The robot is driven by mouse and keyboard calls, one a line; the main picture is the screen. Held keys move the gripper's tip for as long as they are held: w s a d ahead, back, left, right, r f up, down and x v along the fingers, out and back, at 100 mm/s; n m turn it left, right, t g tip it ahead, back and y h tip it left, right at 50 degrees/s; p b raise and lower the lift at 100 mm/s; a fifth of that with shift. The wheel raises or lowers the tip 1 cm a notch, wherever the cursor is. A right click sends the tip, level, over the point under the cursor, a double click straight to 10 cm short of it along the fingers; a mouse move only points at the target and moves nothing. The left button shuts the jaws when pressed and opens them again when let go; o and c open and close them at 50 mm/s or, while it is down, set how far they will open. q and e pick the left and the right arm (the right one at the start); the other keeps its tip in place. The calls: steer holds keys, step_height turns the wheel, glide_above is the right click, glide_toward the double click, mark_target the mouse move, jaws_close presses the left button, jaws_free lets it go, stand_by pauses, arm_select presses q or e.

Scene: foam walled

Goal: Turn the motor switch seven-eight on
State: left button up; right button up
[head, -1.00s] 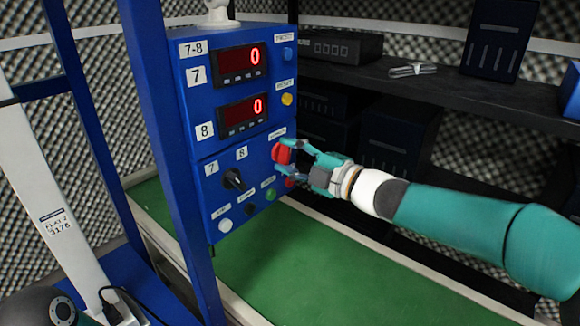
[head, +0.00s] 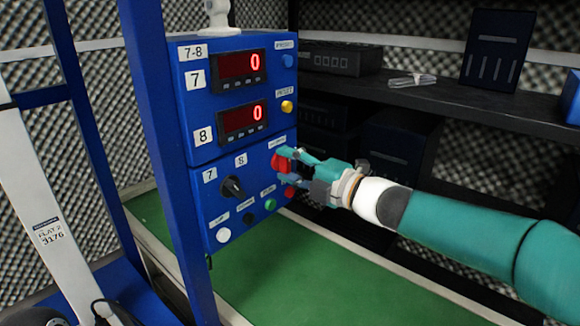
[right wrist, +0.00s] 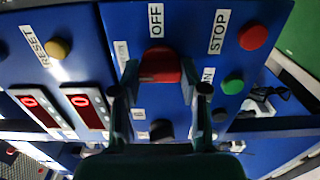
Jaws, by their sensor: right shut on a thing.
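The blue switch box (head: 235,155) has a red motor switch (head: 278,162) on its lower right part. In the right wrist view the red switch (right wrist: 160,65) lies between an OFF label (right wrist: 155,18) at the top and an ON label (right wrist: 207,78) to its right. My right gripper (head: 284,161) is shut on the red switch, with a finger on each side of it. The fingers partly hide the switch in the head view, and I cannot tell how far it is turned. Both red displays (head: 240,67) read 0. My left gripper is not in view.
A black selector (head: 232,187) for 7 and 8 sits left of the red switch. A green button (head: 270,204) and a red stop button (right wrist: 252,36) are close by. A dark shelf (head: 450,105) stands behind, and a blue post (head: 165,150) stands at the left.

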steer(key=o, duration=1)
steer(key=shift+s+a+f, duration=0.1)
steer(key=shift+f, duration=0.2)
steer(key=shift+o, duration=0.7)
steer(key=shift+r, duration=0.15)
steer(key=v, duration=1.2)
